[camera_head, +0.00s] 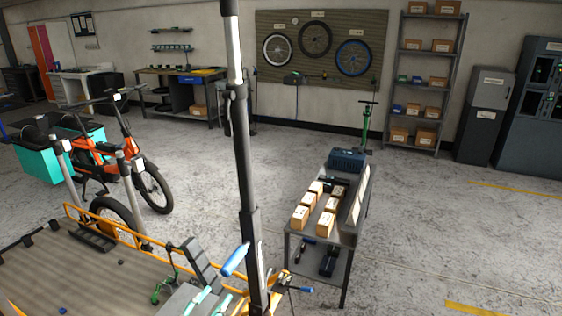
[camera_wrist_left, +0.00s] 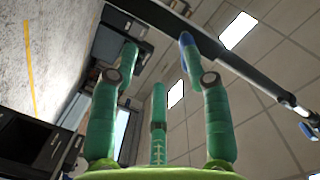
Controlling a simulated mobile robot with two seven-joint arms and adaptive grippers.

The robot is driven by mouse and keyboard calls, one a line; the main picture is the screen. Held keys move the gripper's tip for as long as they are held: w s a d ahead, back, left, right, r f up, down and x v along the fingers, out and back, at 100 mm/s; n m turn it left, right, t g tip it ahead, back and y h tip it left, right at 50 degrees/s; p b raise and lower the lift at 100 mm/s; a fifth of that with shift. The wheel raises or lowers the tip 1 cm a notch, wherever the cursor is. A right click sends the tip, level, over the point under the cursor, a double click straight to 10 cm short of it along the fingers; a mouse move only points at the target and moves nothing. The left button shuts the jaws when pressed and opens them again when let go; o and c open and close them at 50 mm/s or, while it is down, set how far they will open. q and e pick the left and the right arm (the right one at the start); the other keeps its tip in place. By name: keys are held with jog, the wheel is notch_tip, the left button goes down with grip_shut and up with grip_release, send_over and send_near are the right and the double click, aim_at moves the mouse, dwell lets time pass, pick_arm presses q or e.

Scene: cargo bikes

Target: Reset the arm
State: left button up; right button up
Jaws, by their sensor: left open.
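My left gripper (camera_head: 217,280) shows at the bottom middle of the head view, beside a black upright pole (camera_head: 243,160). Its teal fingers with blue tips are spread. The left wrist view shows the gripper (camera_wrist_left: 159,62) with several teal fingers apart and nothing held between them. It faces up toward the ceiling there. I do not make out my right gripper in either view.
A workbench cart (camera_head: 350,228) with small cardboard boxes (camera_head: 326,222) and a blue crate (camera_head: 347,159) stands right of the pole. An orange cargo bike (camera_head: 125,150) and a wooden cargo bed (camera_head: 70,270) are at left. The floor at right is clear.

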pick_arm(q)
jog(key=s+a+f+n+g+y, duration=0.1)
jog(key=s+a+f+g, duration=0.15)
jog(key=f, duration=0.75)
jog(key=s+a+f+n+g+y, duration=0.15)
jog(key=s+f, duration=0.25)
jog(key=f, duration=0.6)
jog(key=s+a+f+n+g+y, duration=0.15)
jog(key=s+f, duration=0.25)
jog(key=f, duration=0.6)
jog(key=s+f+n+g, duration=0.1)
jog(key=s+f+g, duration=0.2)
jog(key=s+f, duration=0.3)
jog(key=s+f+n+g, duration=0.1)
jog(key=s+f+g, duration=0.2)
jog(key=s, duration=1.2)
jog(key=s+f+n+g+y+b, duration=0.1)
jog(key=s+f+g, duration=0.2)
jog(key=s+f, duration=0.7)
jog(key=shift+s+d+g, duration=0.2)
jog(key=shift+s+g, duration=0.15)
jog(key=shift+s, duration=0.35)
jog(key=shift+d+f, duration=0.1)
